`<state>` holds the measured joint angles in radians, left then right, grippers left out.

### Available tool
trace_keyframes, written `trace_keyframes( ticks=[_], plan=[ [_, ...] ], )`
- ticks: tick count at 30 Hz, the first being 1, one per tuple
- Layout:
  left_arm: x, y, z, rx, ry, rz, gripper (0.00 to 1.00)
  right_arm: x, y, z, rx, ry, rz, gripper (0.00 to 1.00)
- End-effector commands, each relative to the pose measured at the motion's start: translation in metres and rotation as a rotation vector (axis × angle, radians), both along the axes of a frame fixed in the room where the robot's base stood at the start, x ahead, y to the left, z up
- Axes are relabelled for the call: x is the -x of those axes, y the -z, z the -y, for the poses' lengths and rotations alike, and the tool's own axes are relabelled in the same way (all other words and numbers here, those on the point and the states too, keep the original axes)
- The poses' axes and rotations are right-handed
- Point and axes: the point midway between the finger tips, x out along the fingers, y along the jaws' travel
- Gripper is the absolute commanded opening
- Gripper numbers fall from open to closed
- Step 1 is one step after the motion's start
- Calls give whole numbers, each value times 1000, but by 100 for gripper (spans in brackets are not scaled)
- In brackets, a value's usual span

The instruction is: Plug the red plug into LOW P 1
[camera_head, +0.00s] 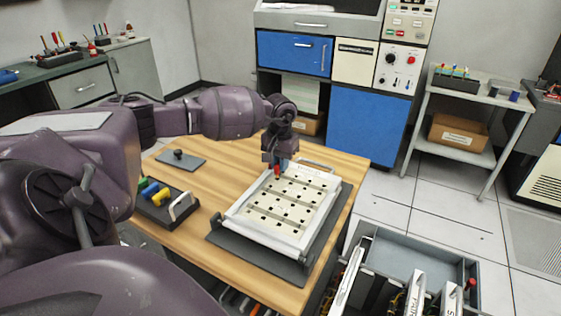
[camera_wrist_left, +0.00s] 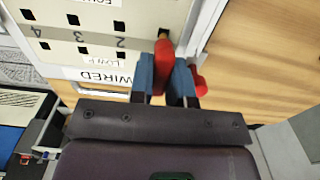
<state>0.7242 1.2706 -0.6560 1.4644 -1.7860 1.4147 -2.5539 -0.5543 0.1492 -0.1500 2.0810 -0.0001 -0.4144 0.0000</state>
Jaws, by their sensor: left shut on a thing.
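My left gripper (camera_head: 277,164) is shut on the red plug (camera_head: 277,170) at the far edge of the white plugboard (camera_head: 232,216). In the left wrist view, the blue fingers (camera_wrist_left: 165,82) clasp the red plug (camera_wrist_left: 164,62), whose brassy tip points at the board. The tip meets the board at the end of a row of square holes, beside the number 2 and the upside-down lettering that looks like LOW P. I cannot tell whether the tip is inside a hole. The numbers 3 and 4 run on to the left. My right gripper is not in view.
A dark rack with green, blue and yellow plugs (camera_head: 162,197) stands left of the board on the wooden table (camera_head: 222,150). A small dark plate with a knob (camera_head: 180,159) lies behind it. An open grey drawer (camera_head: 412,257) is at the lower right.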

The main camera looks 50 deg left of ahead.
Motion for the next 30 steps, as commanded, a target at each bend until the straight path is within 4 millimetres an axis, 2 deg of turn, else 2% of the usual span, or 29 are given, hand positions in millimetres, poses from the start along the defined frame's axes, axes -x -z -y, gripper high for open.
trace_keyframes(
  ticks=[30],
  plan=[
    [0,7,0,-1,0,-1,0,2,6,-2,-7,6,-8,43]
  ],
)
